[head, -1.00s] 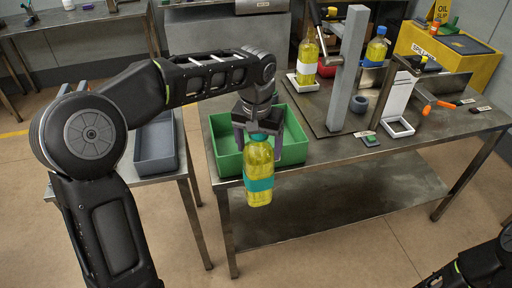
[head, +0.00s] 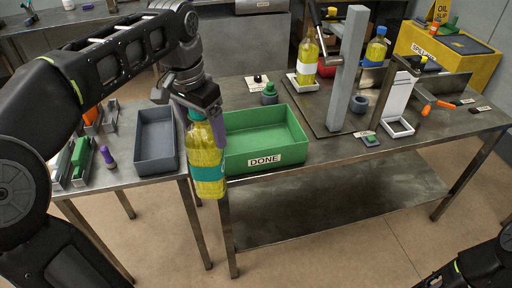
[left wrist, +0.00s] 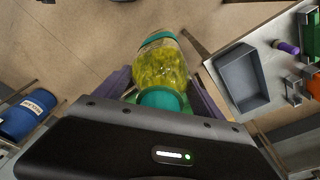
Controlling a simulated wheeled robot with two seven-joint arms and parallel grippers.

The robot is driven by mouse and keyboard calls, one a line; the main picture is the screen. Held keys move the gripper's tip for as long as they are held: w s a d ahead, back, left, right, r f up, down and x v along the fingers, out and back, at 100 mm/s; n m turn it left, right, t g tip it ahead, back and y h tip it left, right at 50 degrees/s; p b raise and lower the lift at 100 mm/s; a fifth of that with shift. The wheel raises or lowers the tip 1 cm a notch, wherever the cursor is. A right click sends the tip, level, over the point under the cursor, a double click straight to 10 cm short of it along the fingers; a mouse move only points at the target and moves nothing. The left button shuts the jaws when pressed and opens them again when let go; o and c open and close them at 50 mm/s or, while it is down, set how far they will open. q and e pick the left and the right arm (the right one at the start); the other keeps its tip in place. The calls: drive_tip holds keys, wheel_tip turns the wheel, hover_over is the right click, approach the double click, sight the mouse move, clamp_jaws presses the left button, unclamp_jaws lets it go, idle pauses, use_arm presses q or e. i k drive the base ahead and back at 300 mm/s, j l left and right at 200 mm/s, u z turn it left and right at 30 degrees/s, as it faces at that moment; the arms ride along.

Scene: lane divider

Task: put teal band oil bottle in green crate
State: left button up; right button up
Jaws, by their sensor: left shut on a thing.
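The teal band oil bottle (head: 207,158) holds yellow oil and has a teal cap and a teal band near its lower part. My left gripper (head: 205,122) is shut on it near the top. The bottle hangs about upright in front of the gap between the two tables, just left of the green crate. It also shows in the left wrist view (left wrist: 162,68) between the purple fingers. The green crate (head: 262,160), labelled DONE, stands on the right table and looks empty. My right gripper is not in view; only part of my right arm shows at the lower right corner.
A grey bin (head: 155,143) stands on the left table. Behind the crate is a small green-topped piece (head: 269,93). A white-band oil bottle (head: 307,62), a metal post (head: 346,75) and a blue-capped bottle (head: 376,50) stand right of the crate.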

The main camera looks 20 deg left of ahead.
sight(256, 146)
drive_tip(key=i, duration=1)
